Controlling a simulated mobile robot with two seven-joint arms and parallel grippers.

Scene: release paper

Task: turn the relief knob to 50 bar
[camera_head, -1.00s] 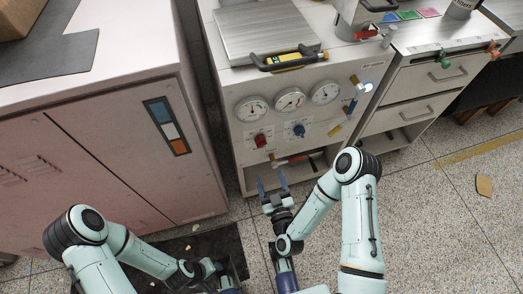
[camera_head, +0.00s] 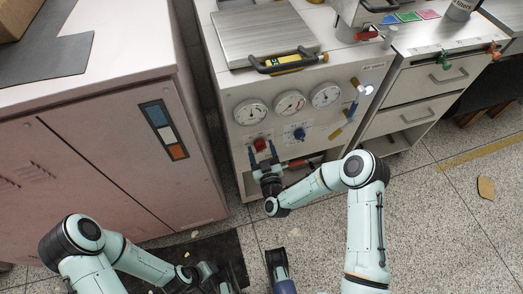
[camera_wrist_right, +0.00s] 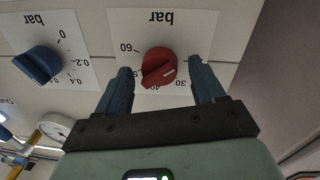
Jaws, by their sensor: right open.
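The red knob (camera_head: 260,144) sits on the panel's front, below the left gauge.
A blue knob (camera_head: 300,132) with its own bar scale sits to the right, also in the right wrist view (camera_wrist_right: 38,65). Gauges (camera_head: 289,103) are above. A pink cabinet (camera_head: 90,160) stands left.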

